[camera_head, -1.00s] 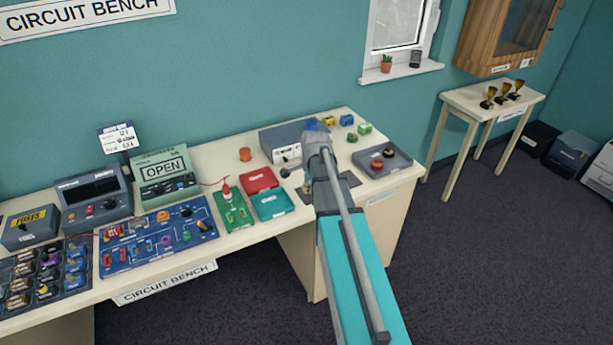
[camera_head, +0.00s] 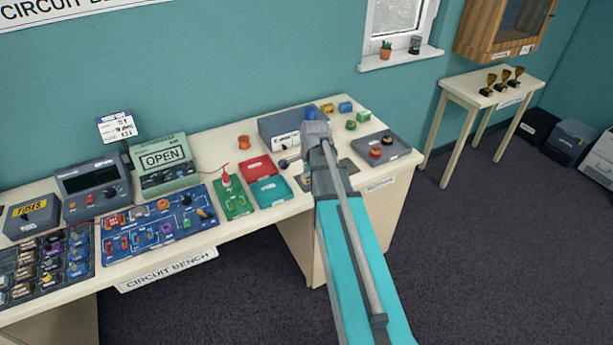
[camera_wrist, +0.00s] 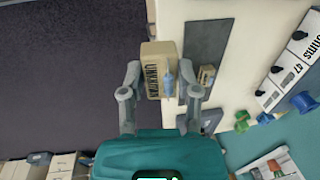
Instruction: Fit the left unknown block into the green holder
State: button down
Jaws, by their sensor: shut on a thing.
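My gripper (camera_wrist: 160,74) is shut on a tan block (camera_wrist: 152,70) marked "UNKNOWN" in the wrist view, with one finger on each side. A light-blue part shows against the block's right side. A second, smaller tan block (camera_wrist: 206,77) sits at the dark pad (camera_wrist: 207,45), to the right of the held one. In the head view my arm hides the gripper and the held block. A green board (camera_head: 236,206) with a red-tipped part on it lies left of my arm; I cannot tell whether it is the green holder.
A red tray (camera_head: 257,167) and a teal tray (camera_head: 270,190) lie beside the green board. A grey box (camera_head: 283,132) stands behind my arm. A grey tray (camera_head: 397,150) with round knobs is to the right. Dark floor is open in front of the bench.

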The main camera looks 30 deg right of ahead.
jog(key=shift+w+a, duration=0.1)
jog(key=w+a+f+b, duration=0.1)
jog(key=w+a, duration=0.5)
jog(key=a, duration=0.4)
jog(key=g+b, duration=0.1)
send_over(235, 204)
jog(key=f, duration=0.1)
jog(key=shift+s+a+f, duration=0.1)
jog(key=shift+f, duration=0.05)
jog(key=shift+f, duration=0.2)
jog(key=shift+f+b, duration=3.55)
jog(key=shift+b, duration=0.3)
jog(key=shift+f+b, duration=0.65)
jog(key=shift+f, duration=0.05)
jog(key=shift+c, duration=1.3)
grip_release()
jog(key=shift+o, duration=0.2)
